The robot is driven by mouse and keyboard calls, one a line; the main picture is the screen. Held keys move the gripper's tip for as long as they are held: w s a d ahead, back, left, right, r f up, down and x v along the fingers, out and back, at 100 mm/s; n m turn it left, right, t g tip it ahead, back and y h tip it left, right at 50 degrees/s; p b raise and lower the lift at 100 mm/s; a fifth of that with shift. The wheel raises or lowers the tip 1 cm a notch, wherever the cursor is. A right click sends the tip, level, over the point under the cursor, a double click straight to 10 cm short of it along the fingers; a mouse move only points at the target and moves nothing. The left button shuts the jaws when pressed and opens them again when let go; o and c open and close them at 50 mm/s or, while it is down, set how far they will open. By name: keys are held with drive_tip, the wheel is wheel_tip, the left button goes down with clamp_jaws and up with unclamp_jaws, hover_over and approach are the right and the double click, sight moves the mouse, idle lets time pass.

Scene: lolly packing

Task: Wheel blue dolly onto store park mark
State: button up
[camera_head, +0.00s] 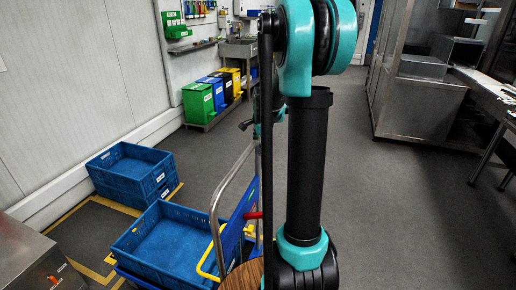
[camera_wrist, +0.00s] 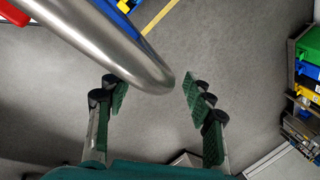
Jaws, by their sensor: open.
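The blue dolly shows in the head view as a bent steel handle (camera_head: 215,215) rising beside a blue crate (camera_head: 122,244); its deck is mostly hidden. In the wrist view the handle's thick steel tube (camera_wrist: 105,40) comes in from the top left, and its bend lies at the gap between my fingertips. My gripper (camera_wrist: 152,92) is open, with green-padded fingers apart on either side; I cannot tell if they touch the tube. In the head view my arm largely hides the gripper. A yellow-bordered floor mark (camera_head: 92,228) lies at left; I cannot tell whether it is the store park mark.
Stacked blue crates (camera_head: 107,181) stand by the left wall at the yellow border. Green, blue and yellow bins (camera_head: 198,104) line the back wall. A metal cabinet (camera_head: 48,270) is at bottom left, and a steel bench (camera_head: 490,88) at right. Grey floor (camera_head: 400,215) is clear at centre right.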

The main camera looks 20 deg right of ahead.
drive_tip(key=shift+w+f, duration=0.2)
drive_tip(key=shift+f, duration=0.5)
drive_tip(key=shift+c, duration=0.2)
clamp_jaws()
drive_tip(key=w+a, duration=1.3)
drive_tip(key=a, duration=0.4)
drive_tip(key=shift+a, duration=0.4)
